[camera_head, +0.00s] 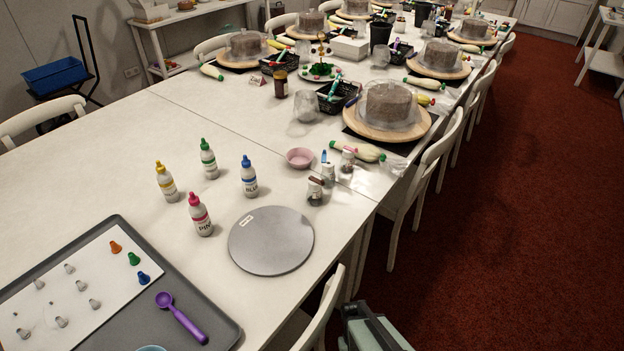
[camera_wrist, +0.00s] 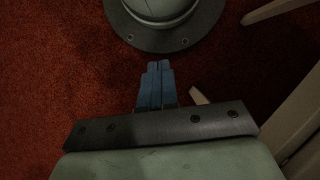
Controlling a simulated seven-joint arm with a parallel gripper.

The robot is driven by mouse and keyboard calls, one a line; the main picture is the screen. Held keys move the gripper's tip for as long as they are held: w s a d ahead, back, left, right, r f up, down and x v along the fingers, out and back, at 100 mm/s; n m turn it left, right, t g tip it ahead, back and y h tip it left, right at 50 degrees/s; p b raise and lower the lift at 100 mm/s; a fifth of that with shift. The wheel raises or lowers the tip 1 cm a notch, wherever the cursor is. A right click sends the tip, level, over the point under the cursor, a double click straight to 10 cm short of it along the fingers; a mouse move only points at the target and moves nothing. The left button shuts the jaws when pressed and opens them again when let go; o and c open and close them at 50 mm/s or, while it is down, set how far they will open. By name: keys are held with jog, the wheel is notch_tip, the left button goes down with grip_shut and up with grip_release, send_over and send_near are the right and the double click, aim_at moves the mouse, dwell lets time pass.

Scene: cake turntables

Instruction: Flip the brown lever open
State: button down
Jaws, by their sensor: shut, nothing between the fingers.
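My gripper (camera_wrist: 158,66) shows in the wrist view as two blue fingers pressed together, with nothing between them. It hangs over the red carpet, away from the table. In the head view, several small jars stand near the table's right edge. The fingers do not show clearly in the head view.
A grey turntable disc (camera_head: 271,240) lies near the table's front right edge. Several coloured bottles and a pink bowl (camera_head: 300,158) stand behind it. A grey tray (camera_head: 225,330) is at the lower left. Chairs line the right edge; a covered cake (camera_head: 388,104) stands farther back.

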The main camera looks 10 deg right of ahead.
jog(key=w+d+r+m+t+h, duration=0.1)
jog(key=w+d+r+t, duration=0.1)
jog(key=w+d+r, duration=0.45)
jog(key=w+d+r+m+t, duration=0.1)
jog(key=w+d, duration=0.2)
jog(key=w, duration=0.7)
jog(key=w+d+r+m+t+h, duration=0.1)
jog(key=w+d+r+t, duration=0.1)
jog(key=w+d+r, duration=0.45)
jog(key=w+d+r+m+t+h, duration=0.2)
jog(key=w+d+r+m+t, duration=0.1)
jog(key=w+r, duration=1.1)
jog(key=a+r+m+t, duration=0.1)
jog(key=a+r, duration=0.4)
jog(key=r, duration=0.3)
jog(key=w+a+r+m, duration=0.1)
jog(key=a+r, duration=0.4)
jog(key=r, duration=0.4)
jog(key=a+r+m+t, duration=0.1)
jog(key=a+r+m, duration=0.1)
jog(key=a+r, duration=0.5)
jog(key=w+a+n+g+h, duration=0.1)
jog(key=a+n, duration=0.4)
jog(key=a, duration=1.4)
jog(key=shift+w+a+n+g+h, duration=0.15)
jog(key=shift+w+n+g+h, duration=0.25)
jog(key=shift+h, duration=0.5)
